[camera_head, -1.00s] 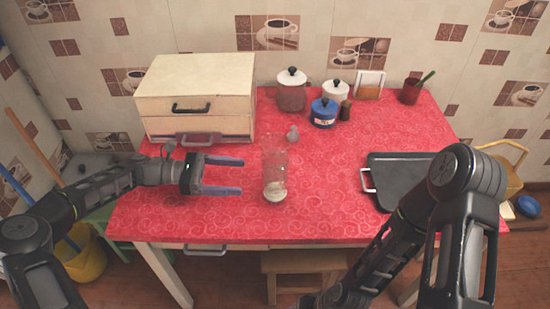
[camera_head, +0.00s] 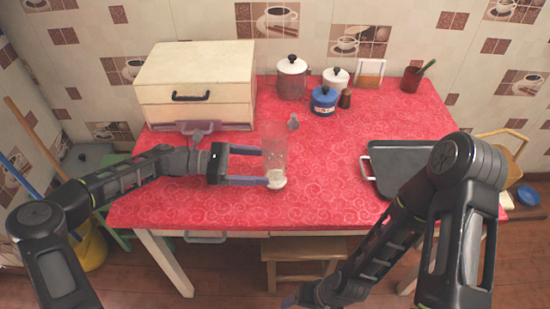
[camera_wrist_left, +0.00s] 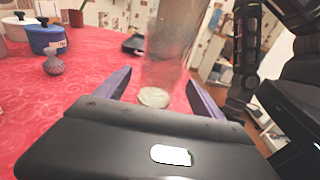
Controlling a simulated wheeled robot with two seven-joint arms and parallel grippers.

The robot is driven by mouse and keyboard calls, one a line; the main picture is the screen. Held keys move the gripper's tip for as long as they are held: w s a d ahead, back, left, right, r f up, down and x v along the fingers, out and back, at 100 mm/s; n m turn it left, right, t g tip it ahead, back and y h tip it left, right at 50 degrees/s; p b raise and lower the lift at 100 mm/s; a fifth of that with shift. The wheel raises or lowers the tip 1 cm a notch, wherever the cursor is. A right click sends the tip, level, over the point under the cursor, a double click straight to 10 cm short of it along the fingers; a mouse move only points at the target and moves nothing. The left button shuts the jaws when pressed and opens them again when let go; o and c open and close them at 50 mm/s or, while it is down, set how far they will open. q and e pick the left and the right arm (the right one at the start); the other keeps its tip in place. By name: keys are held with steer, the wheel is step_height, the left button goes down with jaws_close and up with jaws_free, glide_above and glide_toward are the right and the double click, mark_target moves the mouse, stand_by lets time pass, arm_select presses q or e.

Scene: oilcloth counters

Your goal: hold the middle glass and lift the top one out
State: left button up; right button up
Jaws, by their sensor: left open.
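A stack of clear glasses (camera_head: 274,146) stands upright on the red oilcloth, with something whitish at its bottom. I cannot tell the single glasses apart. My left gripper (camera_head: 268,165) is open and level, with its fingertips at the lower part of the stack. In the left wrist view the stack (camera_wrist_left: 168,45) rises between the two open fingers, its pale base (camera_wrist_left: 153,97) low in the gap. The fingers do not look closed on it. My right arm shows at the right, but its gripper fingers cannot be made out.
A cream drawer box (camera_head: 195,80) stands at the back left. Lidded pots, a blue one (camera_head: 323,100) among them, stand at the back. A small grey shaker (camera_head: 293,122) is behind the stack. A black tray (camera_head: 398,165) lies at the right. The front cloth is clear.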

mark_target(270, 166)
arm_select(q)
steer(key=shift+d+f, duration=0.1)
steer(key=shift+d, duration=1.5)
steer(key=c, duration=0.8)
steer(key=o, duration=0.7)
steer(key=shift+o, duration=0.5)
